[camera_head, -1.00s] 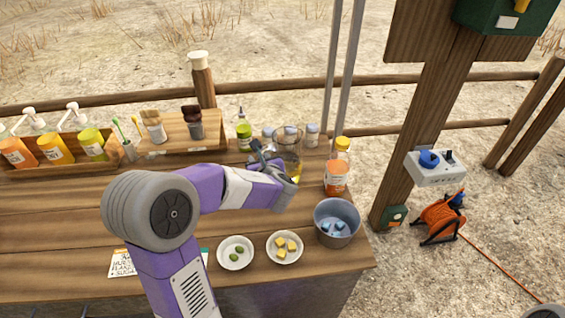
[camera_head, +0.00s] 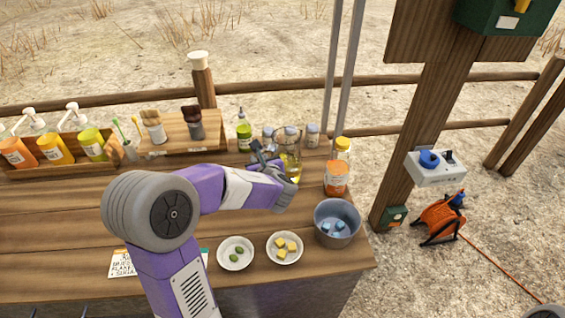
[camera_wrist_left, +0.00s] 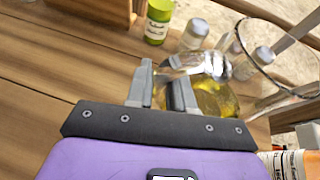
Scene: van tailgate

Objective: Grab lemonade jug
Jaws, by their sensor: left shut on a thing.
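The lemonade jug (camera_head: 291,163) is clear glass with yellow liquid in its lower part. It is at the back right of the wooden counter. My left gripper (camera_head: 262,153) is at the jug's left side, shut on its handle. In the left wrist view the jug (camera_wrist_left: 216,100) is just beyond and right of the fingers (camera_wrist_left: 163,88), with its wide round rim tilted in the picture. The handle is thin and clear there, so its outline is hard to make out.
A green bottle (camera_head: 244,132) and small white-capped jars (camera_head: 312,135) are close behind the jug. An orange-labelled bottle (camera_head: 336,179) is at its right. A metal pot (camera_head: 337,222) and two white bowls (camera_head: 236,265) are in front.

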